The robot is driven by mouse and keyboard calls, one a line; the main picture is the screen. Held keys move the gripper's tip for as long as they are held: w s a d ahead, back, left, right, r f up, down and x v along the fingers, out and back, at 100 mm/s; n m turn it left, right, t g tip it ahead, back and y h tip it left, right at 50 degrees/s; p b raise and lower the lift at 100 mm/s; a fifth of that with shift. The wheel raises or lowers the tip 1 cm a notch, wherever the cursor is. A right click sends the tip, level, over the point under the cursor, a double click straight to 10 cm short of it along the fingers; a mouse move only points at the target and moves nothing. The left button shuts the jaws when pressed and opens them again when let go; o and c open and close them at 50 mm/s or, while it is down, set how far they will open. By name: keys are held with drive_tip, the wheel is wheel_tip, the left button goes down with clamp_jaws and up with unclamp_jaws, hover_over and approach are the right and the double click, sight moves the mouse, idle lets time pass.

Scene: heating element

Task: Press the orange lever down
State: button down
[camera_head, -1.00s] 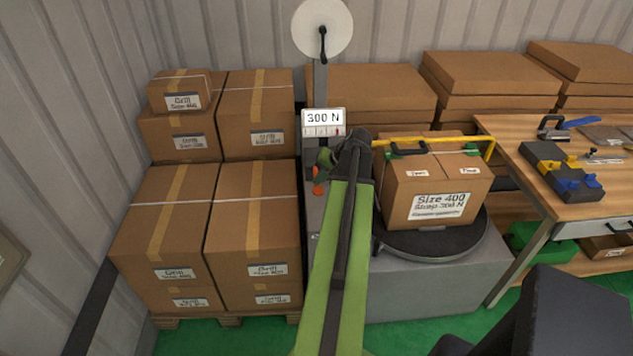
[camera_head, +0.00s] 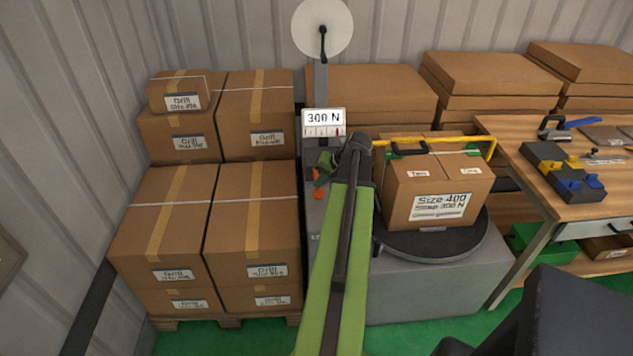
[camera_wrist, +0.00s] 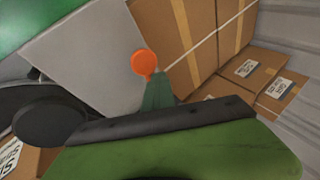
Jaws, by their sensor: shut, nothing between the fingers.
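The orange lever (camera_head: 318,195) shows in the head view as a small orange patch on the front of the grey machine, below the 300 N display. In the wrist view its round orange knob (camera_wrist: 145,62) is near the middle, just beyond my fingertips. My gripper (camera_head: 321,180) is shut and empty, left of my arm's end and close above the lever. In the wrist view my narrow green fingers (camera_wrist: 158,92) overlap the knob's lower edge. I cannot tell whether they touch it. The rest of the lever is hidden.
A strapped carton (camera_head: 430,190) sits on the black turntable (camera_head: 440,243) right of my arm, under a yellow bar (camera_head: 430,140). Stacked cartons (camera_head: 250,210) stand close on the left. A wooden workbench (camera_head: 560,200) with tools is at the right.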

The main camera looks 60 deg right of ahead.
drive_tip(key=shift+a, duration=0.15)
idle(0.5)
drive_tip(key=shift+w+d+r+p, duration=0.1)
drive_tip(key=shift+d+r+p, duration=0.1)
drive_tip(key=shift+r+p, duration=0.7)
drive_tip(key=shift+w+d+r+p, duration=0.15)
drive_tip(key=shift+d+r+p, duration=0.1)
drive_tip(key=shift+r+p, duration=0.65)
drive_tip(key=shift+w+d+r+p, duration=0.1)
drive_tip(key=shift+d+r+p, duration=0.1)
drive_tip(key=shift+r+p, duration=0.7)
drive_tip(key=shift+f, duration=0.15)
drive_tip(key=r+p, duration=0.1)
drive_tip(key=d+r+p, duration=0.1)
drive_tip(key=r+p, duration=0.1)
drive_tip(key=w+r+p, duration=0.1)
drive_tip(key=shift+d+r+p, duration=0.2)
drive_tip(key=shift+r+p, duration=0.1)
drive_tip(key=shift+r, duration=0.1)
